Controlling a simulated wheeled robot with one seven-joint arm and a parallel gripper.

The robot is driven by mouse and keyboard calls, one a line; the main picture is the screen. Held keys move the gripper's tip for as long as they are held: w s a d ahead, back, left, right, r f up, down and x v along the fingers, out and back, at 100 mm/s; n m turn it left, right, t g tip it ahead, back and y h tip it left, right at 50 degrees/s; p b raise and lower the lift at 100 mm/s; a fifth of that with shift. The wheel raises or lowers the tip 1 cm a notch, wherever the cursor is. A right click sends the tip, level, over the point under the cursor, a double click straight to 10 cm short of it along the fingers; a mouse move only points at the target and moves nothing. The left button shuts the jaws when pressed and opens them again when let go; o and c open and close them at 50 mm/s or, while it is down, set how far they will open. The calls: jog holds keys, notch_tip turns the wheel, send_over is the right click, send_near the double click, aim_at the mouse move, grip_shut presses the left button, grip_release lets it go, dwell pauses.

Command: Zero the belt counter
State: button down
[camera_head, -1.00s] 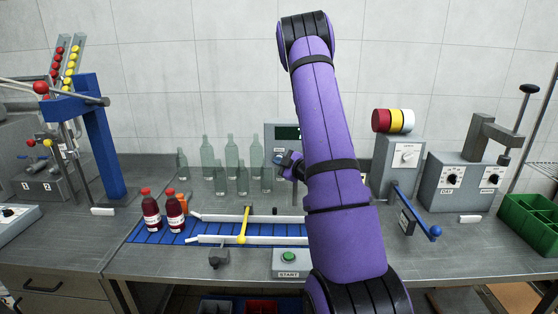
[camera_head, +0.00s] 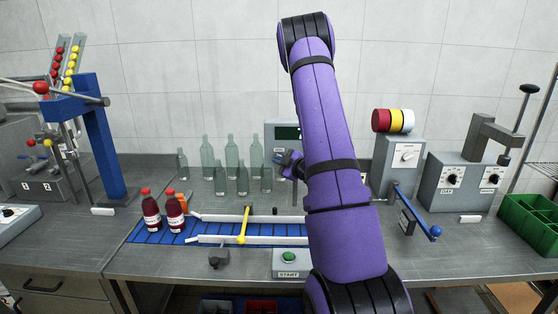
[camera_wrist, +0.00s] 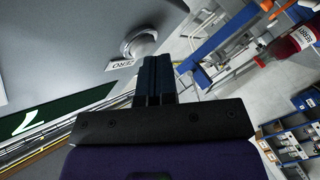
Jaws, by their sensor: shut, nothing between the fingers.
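The belt counter (camera_head: 283,124) is a grey box with a dark display at the back of the bench, partly hidden behind my arm. In the wrist view its grey face fills the upper left, with the green display (camera_wrist: 60,117) showing part of a white digit. A round, pale grey button (camera_wrist: 141,40) stands out from that face beside a label that seems to read ZERO (camera_wrist: 122,62). My gripper (camera_wrist: 155,60) is shut and empty, its tips close beside the button. I cannot tell whether they touch it. In the head view my gripper (camera_head: 283,159) is in front of the counter's lower part.
A blue belt (camera_head: 205,231) with white rails and a yellow bar runs along the front. Red bottles (camera_head: 174,211) stand at its left. Clear glass bottles (camera_head: 207,158) stand left of my gripper.

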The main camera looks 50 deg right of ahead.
jog(key=shift+w+d, duration=0.1)
dwell(0.6)
jog(key=shift+s+a, duration=0.55)
jog(key=shift+a, duration=0.05)
jog(key=s+a, duration=0.3)
jog(key=a, duration=0.1)
jog(key=shift+s, duration=0.15)
dwell(0.3)
dwell(0.8)
